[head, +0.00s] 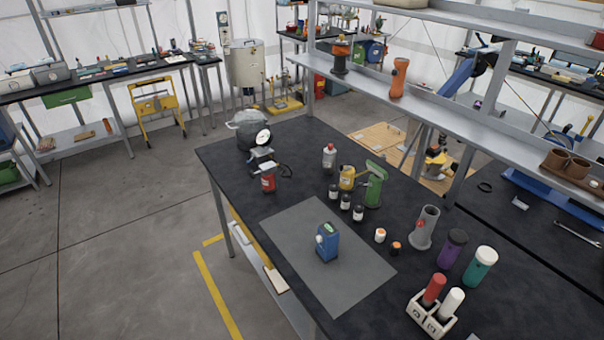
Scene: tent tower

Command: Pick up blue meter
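A small blue meter (327,243) with a greenish display on its top stands upright on a grey mat (345,285). The mat lies on the black workbench (230,165) in front of me. Nothing touches the meter, and its front side faces me in full view. Neither of my grippers shows in the head view.
Behind the meter stand several small dark bottles (346,201), a yellow can (347,177) and a green tool (375,184). To its right are a grey holder (425,228), a purple cup (452,249) and a teal cup (480,266). A shelf (440,115) overhangs the bench's far side.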

